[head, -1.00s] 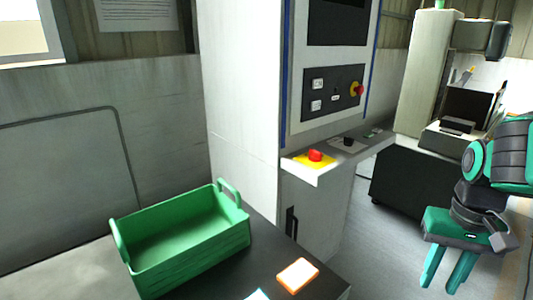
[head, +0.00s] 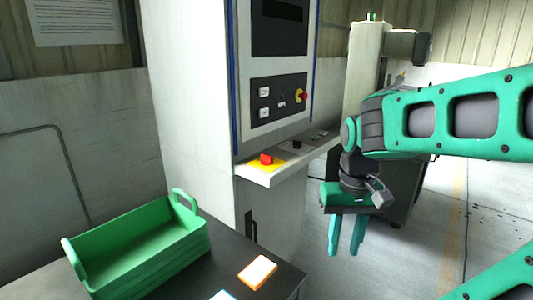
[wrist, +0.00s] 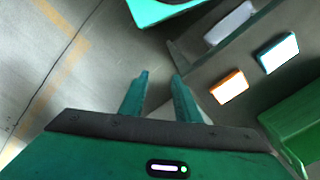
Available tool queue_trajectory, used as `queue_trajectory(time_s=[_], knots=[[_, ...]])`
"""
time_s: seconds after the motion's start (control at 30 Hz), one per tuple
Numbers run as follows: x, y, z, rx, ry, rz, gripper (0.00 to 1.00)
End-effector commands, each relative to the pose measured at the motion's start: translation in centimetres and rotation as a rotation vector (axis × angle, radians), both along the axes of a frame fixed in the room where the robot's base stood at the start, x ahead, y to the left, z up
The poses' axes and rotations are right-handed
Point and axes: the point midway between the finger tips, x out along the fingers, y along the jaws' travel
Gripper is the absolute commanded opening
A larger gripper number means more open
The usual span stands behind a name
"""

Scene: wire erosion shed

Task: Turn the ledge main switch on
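A red switch (head: 266,158) sits on a yellow plate on the ledge (head: 262,176) that juts from the grey machine cabinet. A black knob (head: 297,145) is farther along the same ledge. The cabinet's panel above carries another red switch on yellow (head: 302,95). My gripper (head: 345,242) hangs to the right of the ledge, fingers pointing down, apart from it and touching nothing. Its fingers are spread and empty, as the wrist view also shows (wrist: 159,78). The ledge switches are not recognisable in the wrist view.
A green crate (head: 128,274) stands on the dark worktop (head: 225,252) at lower left. An orange-edged block (head: 257,271) and a blue-edged block (wrist: 278,53) lie beside it. Open floor (head: 430,262) is at the right.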

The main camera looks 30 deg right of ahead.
Motion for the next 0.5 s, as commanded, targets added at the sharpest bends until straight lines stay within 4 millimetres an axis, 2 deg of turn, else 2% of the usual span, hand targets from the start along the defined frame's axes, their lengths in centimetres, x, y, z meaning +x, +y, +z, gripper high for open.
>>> queue_trajectory(time_s=[0.17,0.3,0.5], knots=[[8.0,-1.6,5.0,-0.008,-0.004,0.118,0.29],[15.3,-2.9,8.8,-0.009,-0.004,0.237,0.29],[25.2,-4.1,12.5,-0.010,-0.003,0.418,0.29]])
